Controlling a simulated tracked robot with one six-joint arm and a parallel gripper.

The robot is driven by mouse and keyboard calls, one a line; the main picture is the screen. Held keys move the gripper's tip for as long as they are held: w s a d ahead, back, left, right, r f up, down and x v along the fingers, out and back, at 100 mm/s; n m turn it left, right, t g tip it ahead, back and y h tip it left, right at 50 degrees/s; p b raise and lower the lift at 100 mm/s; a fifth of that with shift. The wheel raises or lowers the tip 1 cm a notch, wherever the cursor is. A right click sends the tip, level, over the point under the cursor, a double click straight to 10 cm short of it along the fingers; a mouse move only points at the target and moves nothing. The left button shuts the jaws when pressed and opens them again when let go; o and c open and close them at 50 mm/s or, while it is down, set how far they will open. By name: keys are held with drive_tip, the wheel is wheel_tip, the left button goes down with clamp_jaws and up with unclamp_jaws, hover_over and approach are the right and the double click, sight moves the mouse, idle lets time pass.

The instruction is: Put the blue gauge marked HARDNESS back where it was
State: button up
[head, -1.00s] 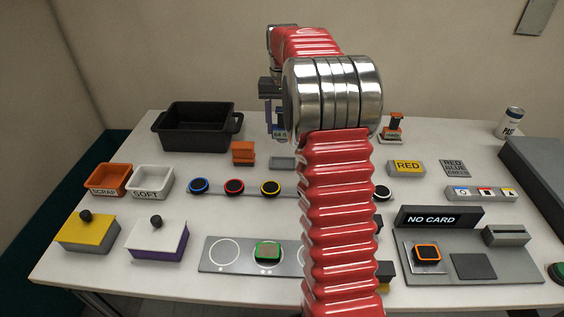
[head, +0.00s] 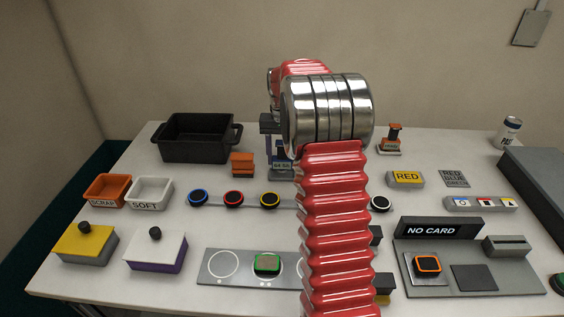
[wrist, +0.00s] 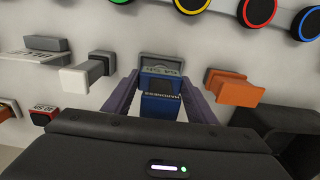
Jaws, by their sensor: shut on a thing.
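The blue gauge marked HARDNESS (wrist: 158,107) is between the purple fingers of my gripper (wrist: 160,88) in the wrist view. My gripper is shut on it. A small display with digits shows on the gauge. In the head view the gauge (head: 282,152) is upright at the back of the table, right of the orange stand. A grey holder (wrist: 162,60) is right at the gauge's end in the wrist view; its edge also shows below the gauge in the head view (head: 281,178). I cannot tell whether the gauge is seated in it.
The orange stand (head: 242,160) is close on the left, with the black bin (head: 198,150) beyond it. A row of coloured round pucks (head: 233,199) lies in front. My arm hides part of the table's middle. Another orange-topped tool (head: 391,138) stands to the right.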

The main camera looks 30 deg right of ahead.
drive_tip(key=shift+f, duration=1.15)
drive_tip(key=o, duration=1)
drive_tip(key=shift+f, duration=0.1)
drive_tip(key=shift+c, duration=0.2)
wheel_tip(320, 180, up, 12)
drive_tip(key=shift+f, duration=0.15)
drive_tip(key=shift+r, duration=0.3)
